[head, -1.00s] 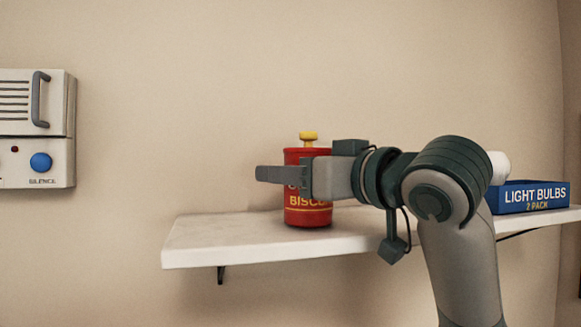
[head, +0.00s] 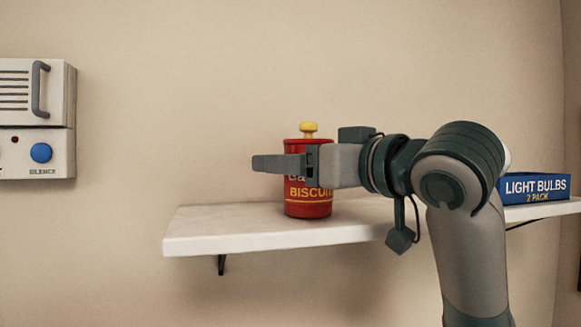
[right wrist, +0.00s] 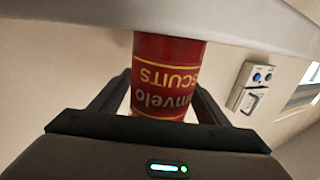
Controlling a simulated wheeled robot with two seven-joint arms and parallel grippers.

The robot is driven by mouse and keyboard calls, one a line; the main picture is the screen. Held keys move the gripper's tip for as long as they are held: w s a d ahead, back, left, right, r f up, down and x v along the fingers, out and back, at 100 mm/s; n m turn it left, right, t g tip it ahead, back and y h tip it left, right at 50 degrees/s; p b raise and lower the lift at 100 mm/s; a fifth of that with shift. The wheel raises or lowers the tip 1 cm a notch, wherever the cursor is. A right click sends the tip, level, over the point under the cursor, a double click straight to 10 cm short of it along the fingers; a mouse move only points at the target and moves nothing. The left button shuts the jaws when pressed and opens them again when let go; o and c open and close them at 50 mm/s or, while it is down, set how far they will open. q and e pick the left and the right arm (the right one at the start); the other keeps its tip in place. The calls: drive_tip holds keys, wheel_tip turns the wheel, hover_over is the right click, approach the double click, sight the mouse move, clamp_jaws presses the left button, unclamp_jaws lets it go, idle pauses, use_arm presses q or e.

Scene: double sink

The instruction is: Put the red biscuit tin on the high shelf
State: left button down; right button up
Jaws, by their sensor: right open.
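The red biscuit tin (head: 309,207), with a yellow knob on its lid, stands upright on the white high shelf (head: 225,232). My right gripper (head: 270,163) reaches in from the right in the head view, its fingers level with the tin's upper half and partly hiding its label. In the right wrist view the tin (right wrist: 168,78) shows upside down between the two spread fingers of my right gripper (right wrist: 163,95), with the shelf edge (right wrist: 235,32) across the top. The fingers are open around the tin. My left gripper is not in view.
A blue light bulbs box (head: 534,188) sits on the shelf at the right, with a white object (head: 507,158) partly hidden behind my arm. A wall unit with a blue button (head: 41,153) is at the far left. The shelf left of the tin is clear.

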drive_tip(key=b+v, duration=0.5)
drive_tip(key=v, duration=0.4)
drive_tip(key=shift+s+d+f, duration=0.15)
drive_tip(key=shift+s+d, duration=0.1)
drive_tip(key=shift+s, duration=0.05)
drive_tip(key=shift+s+d, duration=0.45)
drive_tip(key=shift+s, duration=0.05)
